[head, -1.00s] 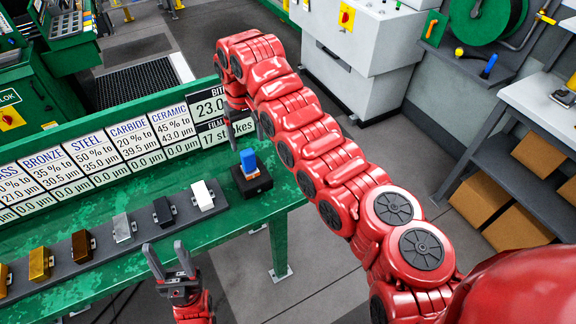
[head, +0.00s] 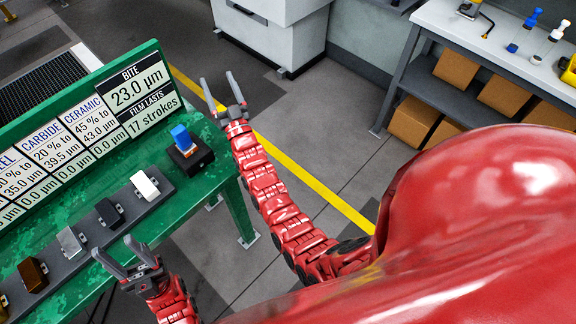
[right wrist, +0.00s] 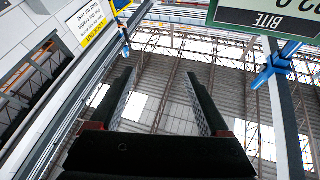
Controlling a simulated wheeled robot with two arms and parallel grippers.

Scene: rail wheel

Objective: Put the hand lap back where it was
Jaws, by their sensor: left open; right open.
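A blue block with an orange-brown lower part, which looks like the hand lap (head: 181,138), stands on a black square base (head: 194,158) at the right end of the green bench. My left gripper (head: 114,246) is open and empty by the bench's front edge, near the dark row of samples. My right gripper (head: 218,78) is open beyond the bench's right end, fingers pointing up and away, apart from the blue block. In the right wrist view its open fingers (right wrist: 158,75) have nothing between them.
Metal samples lie on a grey rail (head: 88,238) along the green bench (head: 210,186). Sign boards (head: 140,92) stand along its back. A workbench (head: 430,35) with blue-handled tools and boxes below is at the right. The floor between is clear.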

